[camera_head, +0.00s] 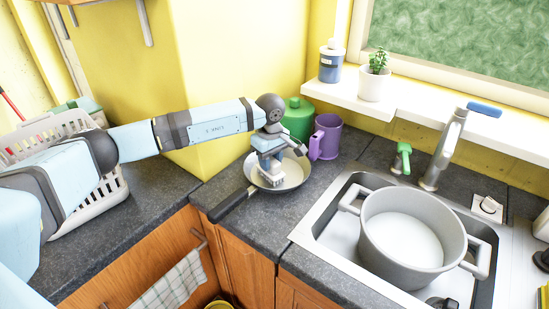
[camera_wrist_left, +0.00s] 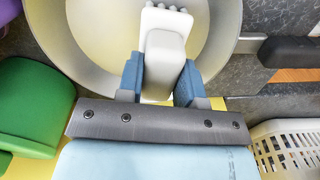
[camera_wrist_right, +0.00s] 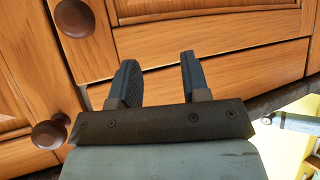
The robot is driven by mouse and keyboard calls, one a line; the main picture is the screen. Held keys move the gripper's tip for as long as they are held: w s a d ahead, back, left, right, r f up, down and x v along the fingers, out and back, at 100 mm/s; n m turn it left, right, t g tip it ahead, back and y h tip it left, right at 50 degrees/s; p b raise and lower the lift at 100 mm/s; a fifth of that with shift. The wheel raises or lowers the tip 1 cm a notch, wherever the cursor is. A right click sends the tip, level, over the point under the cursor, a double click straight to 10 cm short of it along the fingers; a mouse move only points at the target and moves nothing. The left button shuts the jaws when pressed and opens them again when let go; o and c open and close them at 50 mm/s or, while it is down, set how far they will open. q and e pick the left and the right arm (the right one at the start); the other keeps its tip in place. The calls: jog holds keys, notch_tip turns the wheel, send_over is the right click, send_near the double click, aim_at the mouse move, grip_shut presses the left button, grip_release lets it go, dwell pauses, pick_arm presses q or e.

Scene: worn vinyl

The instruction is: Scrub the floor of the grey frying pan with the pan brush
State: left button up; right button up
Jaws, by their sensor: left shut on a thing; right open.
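The grey frying pan (camera_head: 290,180) sits on the dark counter left of the sink, its black handle (camera_head: 232,204) toward the front left. It also shows in the left wrist view (camera_wrist_left: 85,45). My left gripper (camera_head: 270,168) is over the pan, pointing down, shut on the white pan brush (camera_wrist_left: 165,55). The brush head is over the pan floor; I cannot tell if its bristles touch it. The gripper hides part of the pan in the head view. My right gripper (camera_wrist_right: 158,80) is open and empty in front of the wooden cabinet doors, and is out of the head view.
A purple mug (camera_head: 326,137) and green canister (camera_head: 298,118) stand close behind the pan. The sink (camera_head: 325,225) at right holds a large grey pot (camera_head: 405,235). A white basket (camera_head: 105,195) is at left, under my left arm. Counter in front of the pan is clear.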

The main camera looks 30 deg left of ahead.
pick_arm(q)
jog(key=shift+s+a, duration=0.15)
jog(key=shift+s, duration=0.2)
jog(key=shift+w+f, duration=0.1)
dwell(0.5)
jog(key=shift+w+d+b, duration=0.45)
jog(key=shift+w+b, duration=0.25)
jog(key=shift+w, duration=0.05)
jog(key=shift+w+d+f+b, duration=0.1)
jog(key=shift+w+d+b, duration=0.15)
jog(key=shift+w, duration=0.35)
jog(key=shift+w+d+f+b, duration=0.15)
jog(key=shift+w+b, duration=0.15)
jog(key=shift+w, duration=0.3)
jog(key=shift+w+d+r+b, duration=0.1)
jog(key=shift+w+d+b, duration=0.15)
jog(key=shift+w, duration=0.15)
jog(key=shift+w+d+b, duration=0.15)
jog(key=shift+w+b, duration=0.05)
jog(key=shift+w, duration=0.2)
jog(key=shift+s+a, duration=0.1)
